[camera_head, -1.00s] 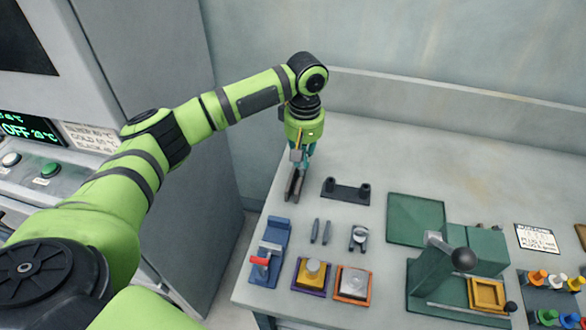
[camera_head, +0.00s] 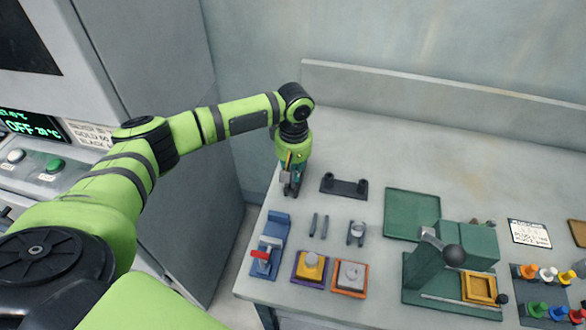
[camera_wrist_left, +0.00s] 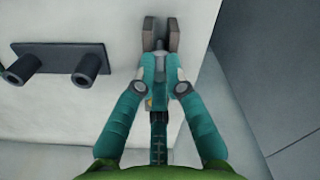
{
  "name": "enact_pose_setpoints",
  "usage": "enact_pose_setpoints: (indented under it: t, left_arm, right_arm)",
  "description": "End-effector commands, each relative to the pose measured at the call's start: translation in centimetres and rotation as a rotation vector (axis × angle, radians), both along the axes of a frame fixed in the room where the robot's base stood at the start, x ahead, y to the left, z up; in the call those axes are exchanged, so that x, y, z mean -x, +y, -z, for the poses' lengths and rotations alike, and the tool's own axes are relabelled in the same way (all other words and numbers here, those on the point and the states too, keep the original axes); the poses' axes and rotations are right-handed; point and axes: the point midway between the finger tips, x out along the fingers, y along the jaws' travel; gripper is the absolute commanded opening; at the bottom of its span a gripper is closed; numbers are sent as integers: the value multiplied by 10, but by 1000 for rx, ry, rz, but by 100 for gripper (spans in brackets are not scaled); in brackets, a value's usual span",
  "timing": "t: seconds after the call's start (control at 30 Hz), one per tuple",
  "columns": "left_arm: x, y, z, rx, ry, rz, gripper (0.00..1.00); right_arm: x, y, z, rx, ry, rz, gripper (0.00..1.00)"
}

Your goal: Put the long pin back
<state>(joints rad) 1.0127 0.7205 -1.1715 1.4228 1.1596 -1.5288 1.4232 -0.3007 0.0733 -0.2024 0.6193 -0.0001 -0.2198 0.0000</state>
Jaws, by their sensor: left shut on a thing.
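My left gripper (camera_head: 291,190) points down near the table's left edge, left of a black holder with two round posts (camera_head: 343,187). In the left wrist view its teal fingers (camera_wrist_left: 160,42) are nearly together at the tips. They are shut on a small narrow thing, taken to be the long pin. It is mostly hidden between the fingertips, so its shape and length cannot be told. The holder shows at the left of the wrist view (camera_wrist_left: 58,64), apart from the fingers. My right gripper is not in view.
On the table (camera_head: 420,150) stand a blue fixture with a red handle (camera_head: 270,246), a yellow block (camera_head: 311,264), a silver block (camera_head: 350,275), a small metal clamp (camera_head: 356,232) and a green press (camera_head: 452,262). A green mat (camera_head: 411,214) lies behind it. The back is clear.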

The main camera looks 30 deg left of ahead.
Motion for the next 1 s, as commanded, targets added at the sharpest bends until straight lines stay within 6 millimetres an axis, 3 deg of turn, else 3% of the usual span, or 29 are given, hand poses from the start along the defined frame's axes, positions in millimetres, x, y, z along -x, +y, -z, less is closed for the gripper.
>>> enact_pose_setpoints:
  t: [0.03, 0.07, 0.53, 1.0]
  left_arm:
    - [0, 0, 0, 1, -1, 0, 24]
    - [0, 0, 0, 1, -1, 0, 36]
    - [0, 0, -9, 1, -2, 2, 36]
    - [-1, -2, -101, 2, -4, 2, 36]
  right_arm:
    - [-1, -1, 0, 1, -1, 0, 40]
    - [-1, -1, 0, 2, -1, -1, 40]
    - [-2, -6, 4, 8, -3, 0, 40]
    - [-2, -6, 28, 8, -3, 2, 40]
